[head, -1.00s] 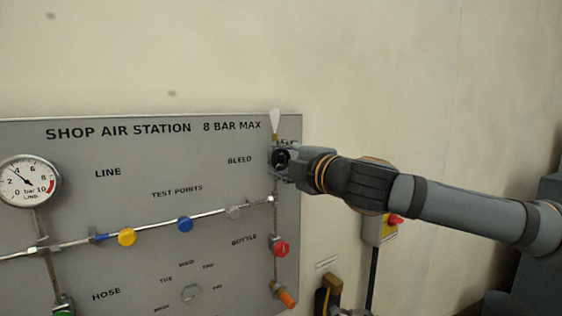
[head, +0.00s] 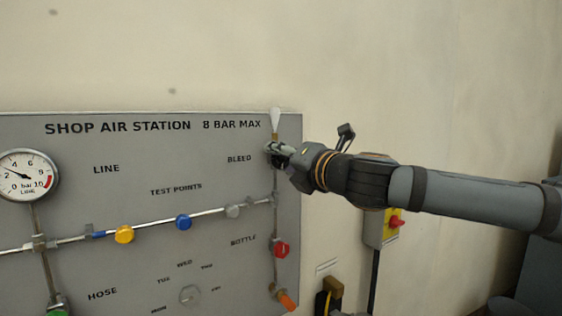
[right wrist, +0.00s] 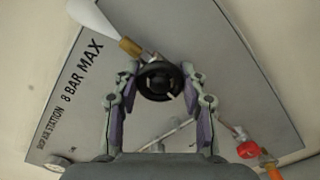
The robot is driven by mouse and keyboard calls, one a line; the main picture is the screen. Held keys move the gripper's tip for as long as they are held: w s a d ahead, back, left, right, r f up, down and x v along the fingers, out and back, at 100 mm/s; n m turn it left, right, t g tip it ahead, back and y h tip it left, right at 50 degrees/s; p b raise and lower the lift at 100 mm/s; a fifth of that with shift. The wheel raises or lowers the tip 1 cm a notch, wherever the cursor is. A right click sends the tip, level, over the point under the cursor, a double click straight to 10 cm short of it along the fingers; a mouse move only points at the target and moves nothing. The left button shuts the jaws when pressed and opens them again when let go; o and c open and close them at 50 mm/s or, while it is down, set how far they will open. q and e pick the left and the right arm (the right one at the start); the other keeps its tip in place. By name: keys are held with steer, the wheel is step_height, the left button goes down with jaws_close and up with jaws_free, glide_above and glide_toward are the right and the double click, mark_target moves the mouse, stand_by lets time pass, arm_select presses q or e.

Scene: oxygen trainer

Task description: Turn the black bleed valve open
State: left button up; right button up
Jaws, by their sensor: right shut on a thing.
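The black bleed valve is a round handwheel (right wrist: 160,82) on the upper right of the grey panel (head: 120,155). In the right wrist view it sits between the two fingertips of my right gripper (right wrist: 160,88), which is shut on it. In the head view my right gripper (head: 279,152) covers the valve beside the BLEED label (head: 240,159). A white cone-shaped outlet (head: 275,121) with a brass fitting stands above the valve. My left gripper is not in view.
A pressure gauge (head: 26,176) is at the panel's left. Yellow (head: 124,234) and blue (head: 183,222) knobs sit along a pipe. A red-yellow switch box (head: 381,228) hangs right of the panel.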

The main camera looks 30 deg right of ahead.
steer(key=shift+n, duration=0.4)
steer(key=o, duration=1.2)
steer(key=shift+w, duration=0.1)
steer(key=shift+c, duration=0.2)
